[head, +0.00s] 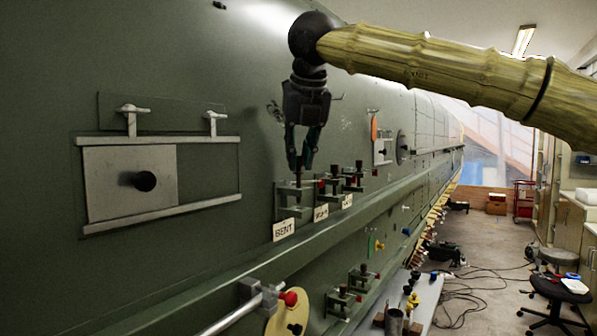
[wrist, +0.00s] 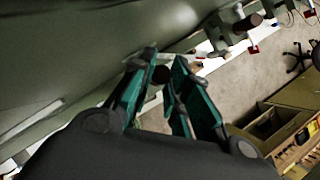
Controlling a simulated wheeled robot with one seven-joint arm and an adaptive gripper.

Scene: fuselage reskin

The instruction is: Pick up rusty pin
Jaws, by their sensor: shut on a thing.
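My gripper (head: 300,168) points down at the green wall and is shut on a pin (head: 299,188). The pin's thin dark shaft shows below the fingertips, in front of the bracket (head: 288,212) above the label "BENT" (head: 284,230). I cannot tell whether the shaft is still in the bracket or whether it is rusty. In the wrist view, a dark round knob (wrist: 160,75) shows between the fingers of my gripper (wrist: 163,72). Two more brackets with dark-knobbed pins (head: 336,170) (head: 359,165) stand just right, above small labels hard to read.
A long green ledge (head: 330,228) runs below the brackets. A grey plate with a black knob (head: 144,181) sits between rails at left. Lower down are a yellow disc (head: 290,312), a red-knobbed bar and more brackets (head: 343,302). Floor at right holds a stool (head: 558,290) and cables.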

